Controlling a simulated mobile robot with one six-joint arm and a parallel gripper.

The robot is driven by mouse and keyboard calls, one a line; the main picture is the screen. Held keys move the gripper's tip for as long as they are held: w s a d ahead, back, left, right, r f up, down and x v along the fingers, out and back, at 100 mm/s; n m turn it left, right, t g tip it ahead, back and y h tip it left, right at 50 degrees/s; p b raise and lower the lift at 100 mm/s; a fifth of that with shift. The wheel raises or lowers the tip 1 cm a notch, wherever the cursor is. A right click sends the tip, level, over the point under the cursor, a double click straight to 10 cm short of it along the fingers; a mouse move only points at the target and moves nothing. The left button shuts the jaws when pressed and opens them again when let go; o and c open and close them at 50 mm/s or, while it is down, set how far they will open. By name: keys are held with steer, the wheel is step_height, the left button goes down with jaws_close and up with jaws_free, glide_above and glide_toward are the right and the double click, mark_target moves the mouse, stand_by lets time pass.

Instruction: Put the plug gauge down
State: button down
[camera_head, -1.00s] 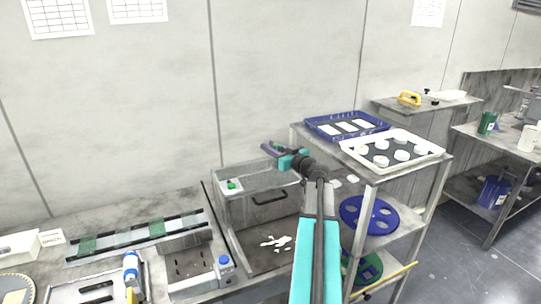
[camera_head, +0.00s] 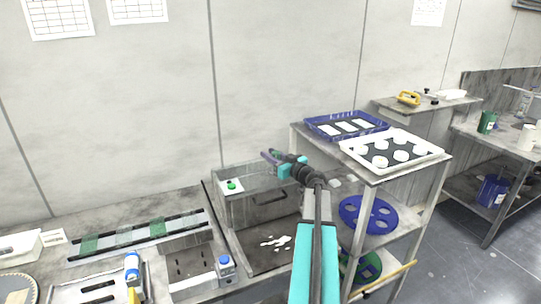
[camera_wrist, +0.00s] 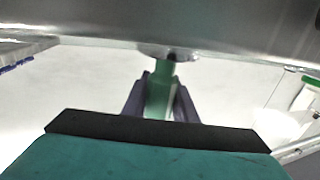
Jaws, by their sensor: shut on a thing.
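My gripper (camera_head: 270,157) is over the grey box-shaped metal machine (camera_head: 262,181), near the wall. In the wrist view the two dark purple fingers (camera_wrist: 159,100) are closed around a green handle, the plug gauge (camera_wrist: 160,85). A round grey end of it shows beyond the fingertips, partly against a large grey metal surface. In the head view the gauge is small and mostly hidden by the fingers. I cannot tell whether it touches anything.
A shelf stand to the right carries a blue tray (camera_head: 345,125) and a white tray with round pieces (camera_head: 437,151).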

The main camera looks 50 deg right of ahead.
steer(key=c, duration=1.4)
jaws_free()
steer(key=shift+c, duration=0.2)
steer(key=shift+s, duration=0.1)
steer(key=s+b, duration=0.1)
steer(key=s, duration=0.3)
steer(key=s+a+b, duration=0.1)
steer(key=s, duration=0.6)
steer(key=shift+s+a+b, duration=0.25)
steer(key=shift+s+b, duration=0.15)
